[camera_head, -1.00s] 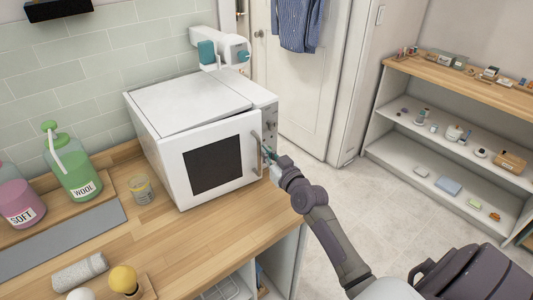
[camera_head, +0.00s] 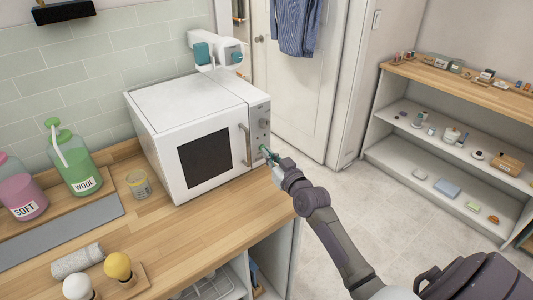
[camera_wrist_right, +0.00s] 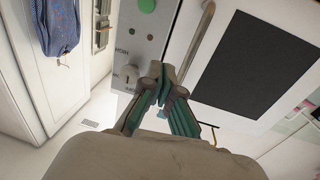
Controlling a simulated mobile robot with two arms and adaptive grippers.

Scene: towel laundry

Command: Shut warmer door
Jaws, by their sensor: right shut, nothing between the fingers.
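The warmer (camera_head: 200,105) is a white box on the wooden counter. Its door (camera_head: 222,140) has a dark window and a metal bar handle (camera_head: 246,146), and it looks flush with the front, with no clear gap. In the right wrist view, the door handle (camera_wrist_right: 198,42) is just right of the fingertips. My right gripper (camera_head: 266,153) is shut and empty, in front of the lower control panel beside the handle. Its fingers (camera_wrist_right: 160,75) meet near a knob; I cannot tell whether they touch the warmer. My left gripper is not in view.
A green WOOL bottle (camera_head: 75,165), a pink SOFT bottle (camera_head: 25,200) and a glass jar (camera_head: 138,186) stand left of the warmer. A rolled towel (camera_head: 77,262) and bulb-shaped items (camera_head: 118,267) lie in front. A shelf unit (camera_head: 450,110) stands right, beyond open floor.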

